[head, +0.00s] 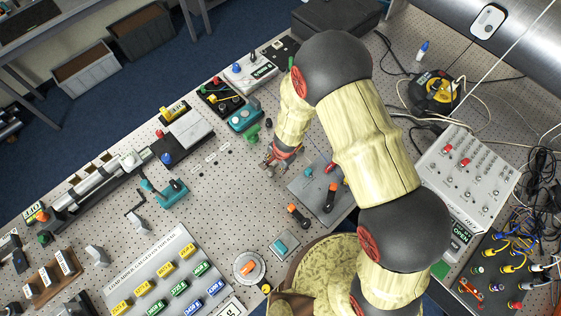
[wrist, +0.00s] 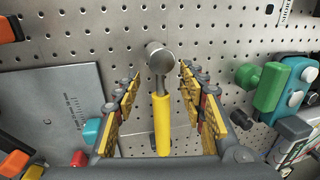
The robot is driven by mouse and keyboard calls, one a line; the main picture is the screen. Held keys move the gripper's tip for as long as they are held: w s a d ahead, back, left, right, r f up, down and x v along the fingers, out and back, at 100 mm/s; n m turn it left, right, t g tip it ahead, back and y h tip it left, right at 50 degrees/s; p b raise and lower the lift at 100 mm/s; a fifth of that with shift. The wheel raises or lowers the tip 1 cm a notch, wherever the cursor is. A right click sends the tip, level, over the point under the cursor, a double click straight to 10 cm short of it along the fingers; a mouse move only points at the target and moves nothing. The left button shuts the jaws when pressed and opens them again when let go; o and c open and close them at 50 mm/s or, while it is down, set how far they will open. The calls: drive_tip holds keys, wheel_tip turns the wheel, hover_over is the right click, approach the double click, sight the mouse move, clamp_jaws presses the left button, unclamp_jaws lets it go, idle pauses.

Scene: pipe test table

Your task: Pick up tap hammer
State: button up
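The tap hammer (wrist: 162,118) shows in the wrist view, with a round silver head and a yellow handle. It lies between the two fingers of my gripper (wrist: 160,80), its head just past the fingertips and its handle running back towards the palm. The fingers have yellow pads and stand apart, with a visible gap on both sides of the handle. My gripper (head: 278,163) is over the middle of the perforated table in the head view. I cannot make out the hammer there.
A green knobbed fitting (wrist: 270,88) and teal parts (wrist: 301,78) stand close on the right in the wrist view. A grey plate (head: 304,188) with black-and-orange tools lies beside my gripper. Free table (head: 225,190) lies to the gripper's lower left in the head view.

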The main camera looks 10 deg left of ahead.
drive_tip(key=shift+c, duration=1.2)
drive_tip(key=c, duration=0.7)
clamp_jaws()
